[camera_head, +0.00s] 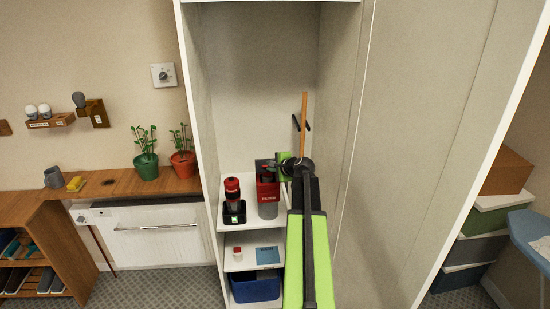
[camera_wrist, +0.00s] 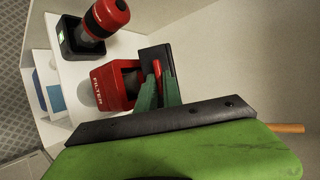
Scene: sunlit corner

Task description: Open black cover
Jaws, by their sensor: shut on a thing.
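A red box marked FILTER (camera_head: 268,188) stands on the upper shelf of the tall white cabinet. In the wrist view the box (camera_wrist: 103,92) shows its lettered side, with a grey rounded part within its red frame. The black cover (camera_wrist: 154,57) is a dark flat panel at the box's right side, with a red piece between my fingers. My gripper (camera_wrist: 160,92) is shut on the cover; its green fingers hide part of it. How far the cover is tilted from the box is hard to tell. In the head view my gripper (camera_head: 284,167) hides the box's right edge.
A red and black flask-like device (camera_head: 233,190) in a black holder stands just left of the box. Lower shelves hold a blue card (camera_head: 267,256) and a blue bin (camera_head: 255,287). The cabinet's right wall (camera_head: 340,130) is close to my arm. A wooden stick (camera_head: 303,120) rises behind my wrist.

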